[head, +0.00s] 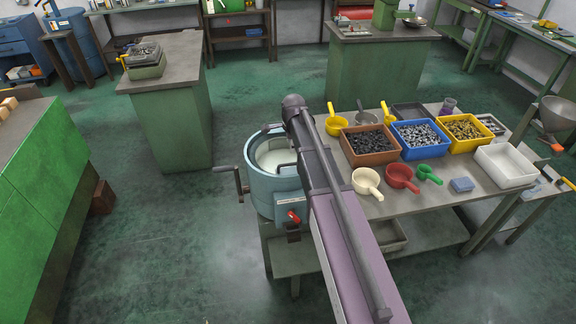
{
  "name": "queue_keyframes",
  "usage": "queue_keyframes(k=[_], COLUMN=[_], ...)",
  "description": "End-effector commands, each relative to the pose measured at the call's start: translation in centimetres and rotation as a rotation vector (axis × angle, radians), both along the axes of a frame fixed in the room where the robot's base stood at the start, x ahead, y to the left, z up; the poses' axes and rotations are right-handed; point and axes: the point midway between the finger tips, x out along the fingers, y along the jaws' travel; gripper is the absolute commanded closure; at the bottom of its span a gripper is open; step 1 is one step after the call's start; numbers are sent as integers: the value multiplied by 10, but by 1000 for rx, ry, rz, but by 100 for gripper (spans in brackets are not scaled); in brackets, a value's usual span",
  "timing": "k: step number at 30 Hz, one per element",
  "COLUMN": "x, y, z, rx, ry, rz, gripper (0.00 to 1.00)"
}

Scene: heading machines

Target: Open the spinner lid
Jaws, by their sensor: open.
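The spinner (262,190) is a light blue drum at the near left end of the workbench. It has a dark crank handle (228,168) sticking out on its left and a red knob (293,216) low on its front. A pale round surface (272,154) shows inside its rim; I cannot tell whether this is a lid or the open inside. My arm crosses in front of the spinner's right side and hides part of its top. My gripper cannot be made out; the arm covers that area.
The workbench (450,193) right of my arm holds a brown bin (347,149), a blue bin (396,148), a yellow bin (440,138), a white tray (507,181) and several scoops. A green cabinet (40,190) stands at left. Open floor (150,240) lies between it and the spinner.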

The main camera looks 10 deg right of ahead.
Motion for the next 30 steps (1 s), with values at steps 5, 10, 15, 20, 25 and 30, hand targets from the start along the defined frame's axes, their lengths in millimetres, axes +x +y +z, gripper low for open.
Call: queue_keyframes(k=[5,10,15,20,25,30], x=[3,6,8,11,13,16], y=[0,0,-1,-1,-1,-1], z=[-18,-31,-44,-56,-69,-82], rx=[0,0,0,0,0,0], ry=[0,0,0,0,0,0], rz=[0,-1,-1,-1,-1,-1], gripper=[47,47,47,47,47,47])
